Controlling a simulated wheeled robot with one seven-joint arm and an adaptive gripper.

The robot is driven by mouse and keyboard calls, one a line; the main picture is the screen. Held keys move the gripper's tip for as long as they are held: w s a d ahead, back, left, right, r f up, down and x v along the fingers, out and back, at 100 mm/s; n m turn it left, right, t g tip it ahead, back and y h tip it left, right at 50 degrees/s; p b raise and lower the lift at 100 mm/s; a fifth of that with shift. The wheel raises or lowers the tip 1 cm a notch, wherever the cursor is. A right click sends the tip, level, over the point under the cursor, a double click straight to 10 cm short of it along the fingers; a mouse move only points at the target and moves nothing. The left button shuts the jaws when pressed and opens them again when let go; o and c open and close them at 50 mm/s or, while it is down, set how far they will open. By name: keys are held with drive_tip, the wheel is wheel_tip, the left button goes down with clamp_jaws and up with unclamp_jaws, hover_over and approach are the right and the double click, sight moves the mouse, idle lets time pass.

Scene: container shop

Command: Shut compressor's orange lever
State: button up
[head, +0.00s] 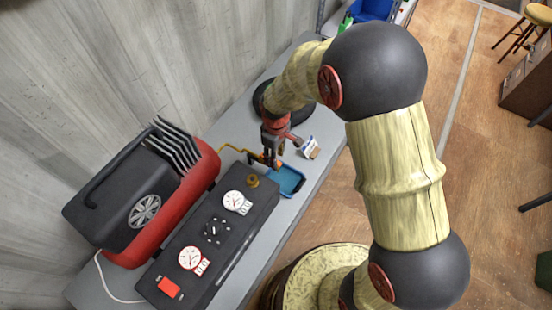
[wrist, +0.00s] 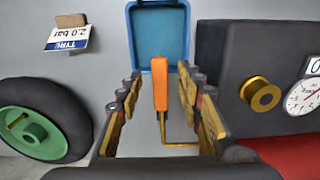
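The compressor (head: 188,207) stands on the bench at left in the head view, with a red tank and a black panel (head: 226,225) with gauges. A thin yellow bent rod (head: 238,150) runs from near the tank's end towards my gripper (head: 272,158). In the wrist view, the orange lever (wrist: 160,82) stands upright in the picture above this rod (wrist: 163,128). My gripper (wrist: 158,88) is open, with one finger on each side of the lever and visible gaps on both sides. In the head view my gripper largely hides the lever.
A blue tray (head: 298,187) lies just beyond the lever; it also shows in the wrist view (wrist: 187,10). A tyre (wrist: 72,112) with a green hub and a "TYRE 2.0 bar" tag (wrist: 68,38) are left of my fingers. The panel's brass knob (wrist: 261,96) is to the right.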

drive_tip(key=shift+f, duration=0.75)
drive_tip(key=c, duration=0.3)
clamp_jaws()
